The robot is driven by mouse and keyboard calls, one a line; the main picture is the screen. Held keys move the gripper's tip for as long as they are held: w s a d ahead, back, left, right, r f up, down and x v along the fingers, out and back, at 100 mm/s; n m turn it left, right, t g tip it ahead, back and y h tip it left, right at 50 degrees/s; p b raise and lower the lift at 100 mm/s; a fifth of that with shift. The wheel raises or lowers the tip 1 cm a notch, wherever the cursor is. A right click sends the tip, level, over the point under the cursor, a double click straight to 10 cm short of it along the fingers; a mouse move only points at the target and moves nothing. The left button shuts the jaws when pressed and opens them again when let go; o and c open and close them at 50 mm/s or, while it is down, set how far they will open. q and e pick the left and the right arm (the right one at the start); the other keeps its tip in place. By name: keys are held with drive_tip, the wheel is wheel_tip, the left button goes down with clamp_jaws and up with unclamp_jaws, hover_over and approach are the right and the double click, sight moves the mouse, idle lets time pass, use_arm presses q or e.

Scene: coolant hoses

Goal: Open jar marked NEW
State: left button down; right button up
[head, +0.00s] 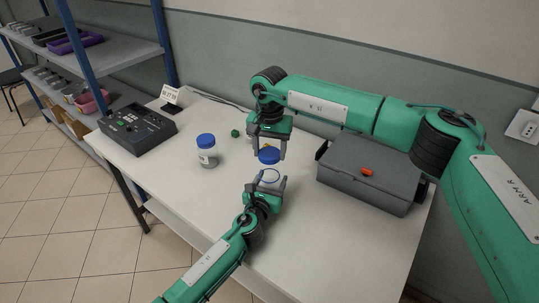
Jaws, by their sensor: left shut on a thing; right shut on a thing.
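A jar with a blue lid (268,155) is between my two grippers near the middle of the table. My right gripper (267,151) comes from above and is shut on the lid. My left gripper (269,184) comes from the front and is shut on the pale jar body (269,175). A thin blue curved line shows around the body below the lid. I cannot tell whether the lid is still seated. A second jar (208,157) with a blue lid stands upright to the left, apart from both grippers. Its label is too small to read, and no NEW mark is legible on either jar.
A dark control box (137,128) and a small display (171,93) are at the left. A small green object (235,133) lies behind the jars. The front table (310,245) is clear.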

use_arm(q)
drive_tip(key=shift+c, duration=1.5)
unclamp_jaws()
drive_tip(key=shift+s, duration=0.1)
